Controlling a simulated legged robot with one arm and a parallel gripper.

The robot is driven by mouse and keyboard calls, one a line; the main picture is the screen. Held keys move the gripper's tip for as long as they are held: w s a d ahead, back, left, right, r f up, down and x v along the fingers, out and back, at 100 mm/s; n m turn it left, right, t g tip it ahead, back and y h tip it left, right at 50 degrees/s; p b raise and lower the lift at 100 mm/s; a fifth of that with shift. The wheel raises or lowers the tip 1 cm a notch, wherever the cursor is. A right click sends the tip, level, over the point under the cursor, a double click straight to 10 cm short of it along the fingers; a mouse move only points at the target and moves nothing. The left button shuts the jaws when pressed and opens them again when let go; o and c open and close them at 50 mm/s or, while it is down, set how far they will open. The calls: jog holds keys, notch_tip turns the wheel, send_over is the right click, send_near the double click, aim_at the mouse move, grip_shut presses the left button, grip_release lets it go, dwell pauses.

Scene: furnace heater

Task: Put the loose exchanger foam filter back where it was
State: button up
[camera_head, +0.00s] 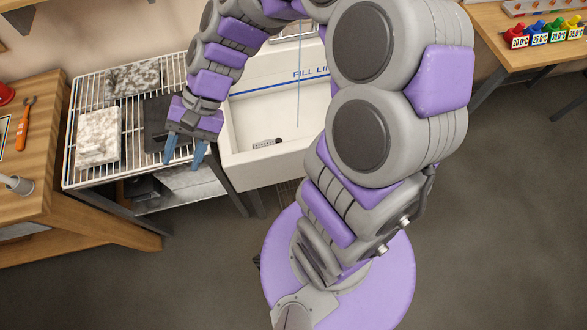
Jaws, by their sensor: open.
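My gripper (185,156) hangs open over the front edge of a white wire rack (77,92), left of a white basin. Its two blue fingers point down and are apart, with nothing seen between them. A dark grey flat piece (156,128) lies on the rack just left of and behind the gripper, partly hidden by it. It looks like a foam filter, but I cannot be sure. Two speckled grey-white slabs also lie on the rack, one at the front left (98,137) and one at the back (133,79).
The white basin (240,172) marked with a blue fill line stands right of the rack, with a small dark grate inside. A wooden bench (45,200) with an orange tool (24,124) is at left. Foreground floor is open.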

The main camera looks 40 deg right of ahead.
jog(key=s+d+r+n+h, duration=0.1)
jog(key=s+d+n+h, duration=0.1)
jog(key=s+d+h, duration=0.2)
jog(key=s+d+r+n+h, duration=0.1)
jog(key=s+d+n+h, duration=0.2)
jog(key=s+d, duration=0.7)
jog(key=s+h, duration=0.1)
jog(key=s, duration=0.2)
jog(key=shift+d+r+t+h, duration=0.3)
jog(key=shift+d+r+t, duration=0.05)
jog(key=shift+d+t, duration=0.05)
jog(key=shift+f, duration=0.15)
